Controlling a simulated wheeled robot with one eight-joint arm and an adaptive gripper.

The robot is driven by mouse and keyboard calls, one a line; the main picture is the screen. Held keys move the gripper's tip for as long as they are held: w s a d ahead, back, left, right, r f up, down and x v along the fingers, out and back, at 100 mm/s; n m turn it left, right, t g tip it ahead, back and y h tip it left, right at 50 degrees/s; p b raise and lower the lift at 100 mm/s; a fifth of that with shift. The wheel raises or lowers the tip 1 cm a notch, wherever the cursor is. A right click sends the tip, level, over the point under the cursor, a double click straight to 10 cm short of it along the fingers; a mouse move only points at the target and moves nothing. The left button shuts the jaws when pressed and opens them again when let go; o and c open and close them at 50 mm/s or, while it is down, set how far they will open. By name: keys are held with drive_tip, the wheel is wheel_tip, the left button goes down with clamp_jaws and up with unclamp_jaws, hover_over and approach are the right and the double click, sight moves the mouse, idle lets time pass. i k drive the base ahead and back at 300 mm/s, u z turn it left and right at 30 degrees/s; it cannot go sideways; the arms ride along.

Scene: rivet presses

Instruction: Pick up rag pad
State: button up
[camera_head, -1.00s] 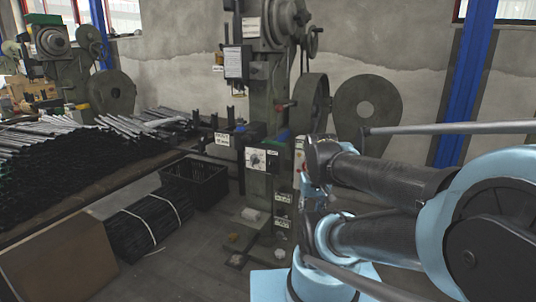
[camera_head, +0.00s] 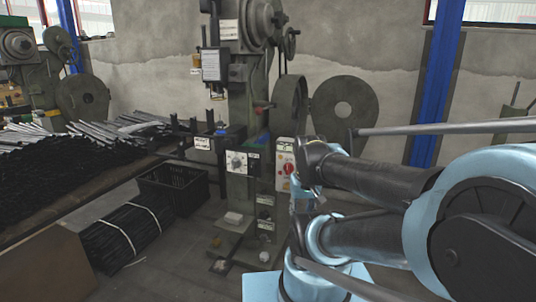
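I cannot pick out a rag pad with certainty. A small pale item (camera_head: 233,218) lies on the base of the middle rivet press (camera_head: 245,110); it is too small to tell if it is cloth. A small whitish lump (camera_head: 264,256) lies lower down near the floor, also unclear. My blue and black arm fills the right side of the view, in front of the area right of the press. My gripper cannot be made out.
A black crate (camera_head: 172,190) and a strapped bundle of dark rods (camera_head: 125,236) stand on the floor left of the press. A table with piled rods is at the left, with a second press (camera_head: 30,60) behind.

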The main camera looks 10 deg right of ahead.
sight(231, 218)
drive_tip(key=z, duration=1.85)
drive_tip(key=k, duration=1.6)
drive_tip(key=u, duration=1.5)
drive_tip(key=i, duration=1)
drive_tip(key=z, duration=0.05)
